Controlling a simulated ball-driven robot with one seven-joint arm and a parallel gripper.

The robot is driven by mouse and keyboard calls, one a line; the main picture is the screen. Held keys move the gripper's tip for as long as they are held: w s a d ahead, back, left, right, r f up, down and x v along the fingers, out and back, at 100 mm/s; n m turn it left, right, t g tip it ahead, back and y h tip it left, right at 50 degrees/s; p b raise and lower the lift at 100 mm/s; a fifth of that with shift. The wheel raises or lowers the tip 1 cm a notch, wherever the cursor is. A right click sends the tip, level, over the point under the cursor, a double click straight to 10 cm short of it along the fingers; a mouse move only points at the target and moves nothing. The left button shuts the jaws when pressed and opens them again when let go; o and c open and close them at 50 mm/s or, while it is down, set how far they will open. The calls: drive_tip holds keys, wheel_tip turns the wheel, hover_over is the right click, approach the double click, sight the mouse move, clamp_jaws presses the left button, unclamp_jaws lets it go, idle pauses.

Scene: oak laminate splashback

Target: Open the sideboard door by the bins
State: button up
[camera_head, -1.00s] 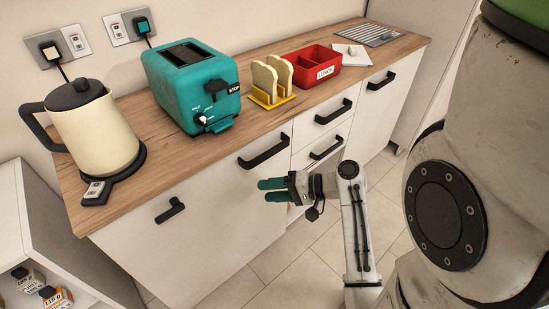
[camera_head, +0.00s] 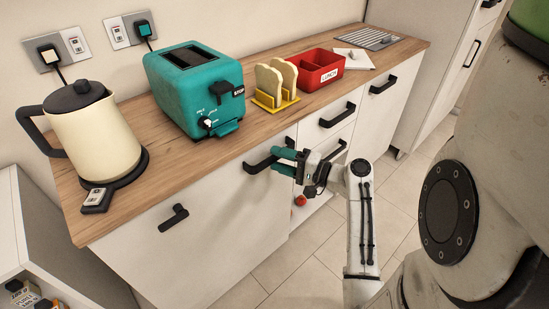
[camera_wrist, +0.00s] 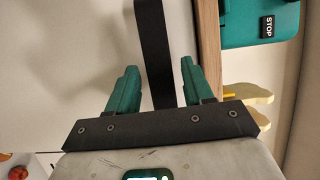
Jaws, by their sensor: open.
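The white sideboard door (camera_head: 215,230) stands shut and flush with the front. Its black bar handle (camera_head: 258,164) is near its top right; the bar also shows in the wrist view (camera_wrist: 152,35). A small black fitting (camera_head: 173,218) sits further left on the same panel. My gripper (camera_head: 281,161) is open at the right part of the bar handle. In the wrist view its teal fingers (camera_wrist: 160,70) stand on either side of the bar, with gaps showing on both sides. I cannot clearly make out any bins.
The worktop (camera_head: 190,165) holds a cream kettle (camera_head: 95,135), teal toaster (camera_head: 195,95), toast rack (camera_head: 277,98) and red lunch box (camera_head: 318,70). Drawers (camera_head: 335,123) are right of the door. A shelf unit (camera_head: 22,225) stands at lower left. The floor in front is clear.

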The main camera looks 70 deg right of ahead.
drive_tip(key=shift+w+d, duration=0.15)
drive_tip(key=shift+w, duration=0.8)
clamp_jaws()
